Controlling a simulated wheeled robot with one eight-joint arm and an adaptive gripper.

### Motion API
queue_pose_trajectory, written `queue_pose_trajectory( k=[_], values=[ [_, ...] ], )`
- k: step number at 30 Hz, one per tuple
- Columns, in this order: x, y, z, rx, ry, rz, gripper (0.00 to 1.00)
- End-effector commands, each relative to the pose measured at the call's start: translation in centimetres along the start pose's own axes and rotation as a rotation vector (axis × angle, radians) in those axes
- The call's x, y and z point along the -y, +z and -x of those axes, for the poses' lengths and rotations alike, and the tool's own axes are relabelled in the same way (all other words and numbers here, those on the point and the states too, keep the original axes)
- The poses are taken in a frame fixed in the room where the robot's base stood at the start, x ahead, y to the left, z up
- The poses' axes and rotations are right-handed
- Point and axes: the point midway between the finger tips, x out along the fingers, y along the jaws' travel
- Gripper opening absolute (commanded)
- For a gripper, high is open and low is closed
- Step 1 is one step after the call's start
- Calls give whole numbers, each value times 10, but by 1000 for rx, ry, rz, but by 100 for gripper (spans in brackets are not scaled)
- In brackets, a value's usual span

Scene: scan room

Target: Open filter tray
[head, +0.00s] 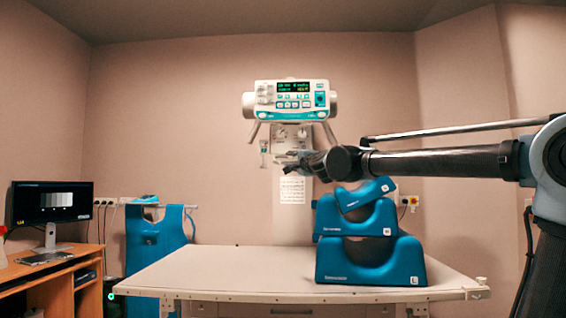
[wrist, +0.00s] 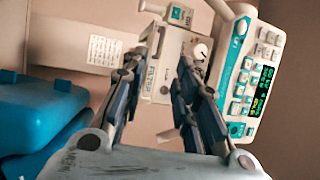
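In the head view the same housing (head: 292,133) hangs under the X-ray unit, and the filter tray itself is too small to make out. My gripper (wrist: 160,70) is open and empty, with its two dark blue fingers spread on either side of the box's face. In the head view my gripper (head: 285,162) is just below the housing. I cannot tell whether the fingers touch it.
The X-ray control panel (head: 292,101) with a green display sits above the housing. Blue foam supports (head: 370,262) are stacked on the white table (head: 230,267), under my arm. The table's left part is clear. A desk with a monitor (head: 52,202) stands at far left.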

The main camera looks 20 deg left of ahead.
Motion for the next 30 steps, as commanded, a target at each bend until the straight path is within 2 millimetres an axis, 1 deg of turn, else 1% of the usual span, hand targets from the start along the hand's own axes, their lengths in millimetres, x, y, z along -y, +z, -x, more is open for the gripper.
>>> queue_pose_trajectory(
  k=[3, 24, 30],
  values=[
    [0, 0, -17, 0, 0, 0, 28],
    [0, 0, -111, 0, 0, 1, 28],
    [0, 0, -132, 1, 1, 0, 28]
  ],
)
